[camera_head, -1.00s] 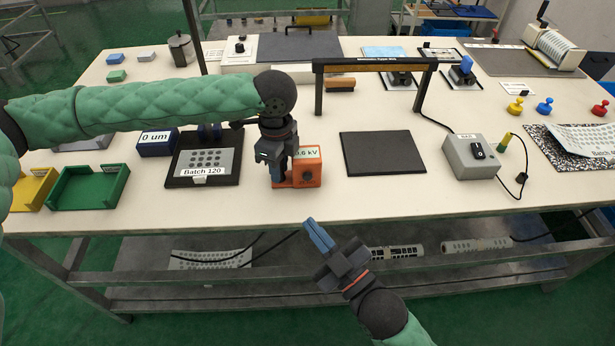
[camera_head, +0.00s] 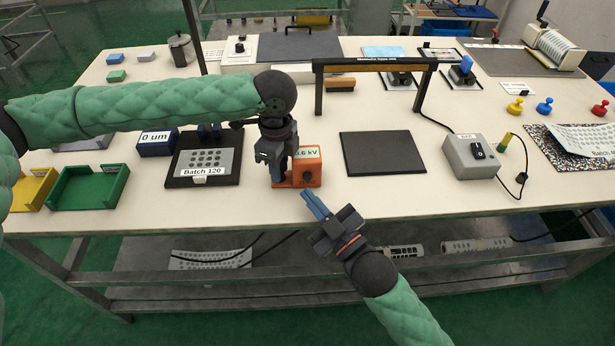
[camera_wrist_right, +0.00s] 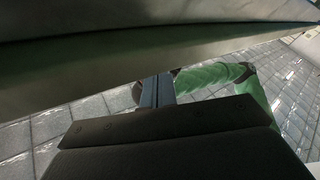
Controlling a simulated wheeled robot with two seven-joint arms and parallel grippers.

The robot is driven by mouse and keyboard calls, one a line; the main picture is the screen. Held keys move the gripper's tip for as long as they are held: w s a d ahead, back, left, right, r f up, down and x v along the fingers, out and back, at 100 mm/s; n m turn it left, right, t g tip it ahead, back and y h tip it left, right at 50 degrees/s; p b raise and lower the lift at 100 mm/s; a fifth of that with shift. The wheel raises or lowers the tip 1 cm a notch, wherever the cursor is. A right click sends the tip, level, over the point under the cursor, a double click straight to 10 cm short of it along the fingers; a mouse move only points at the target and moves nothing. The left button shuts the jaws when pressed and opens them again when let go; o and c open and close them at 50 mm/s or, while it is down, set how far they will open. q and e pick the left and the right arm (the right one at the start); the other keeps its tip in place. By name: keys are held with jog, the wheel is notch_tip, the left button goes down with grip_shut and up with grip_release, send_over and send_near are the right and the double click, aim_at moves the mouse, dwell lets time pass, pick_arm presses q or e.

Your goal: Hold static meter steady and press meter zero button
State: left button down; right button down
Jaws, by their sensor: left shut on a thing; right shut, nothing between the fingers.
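The static meter (camera_head: 308,166) is an orange block with a white display whose visible part reads ".6 kV". It stands upright near the table's front edge. A dark round button (camera_head: 307,177) is on its front face. My left gripper (camera_head: 278,178) is shut on the meter's left side, and its fingers hide that part. My right gripper (camera_head: 308,197) is shut and empty, just in front of and below the meter, apart from it. In the right wrist view its blue fingers (camera_wrist_right: 158,92) show below a blurred grey edge; the meter is not visible there.
Left of the meter is a dark tray (camera_head: 225,180) labelled "Batch 120". A dark mat (camera_head: 384,172) lies to the right, then a grey box (camera_head: 474,160) with a black switch. The table's front edge (camera_head: 380,212) runs close to my right gripper.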

jog(key=shift+w, duration=0.75)
jog(key=shift+w, duration=0.15)
dwell(1.5)
jog(key=shift+w, duration=0.25)
pick_arm(q)
jog(key=shift+s+r, duration=0.15)
jog(key=shift+s, duration=0.1)
pick_arm(e)
jog(key=shift+w+d, duration=0.1)
jog(key=shift+w, duration=0.35)
dwell(0.8)
jog(key=shift+s+f, duration=0.1)
jog(key=shift+s, duration=0.05)
pick_arm(q)
jog(key=shift+w, duration=0.2)
pick_arm(e)
jog(key=shift+s+f, duration=0.25)
jog(key=shift+f, duration=0.05)
jog(key=shift+s, duration=0.3)
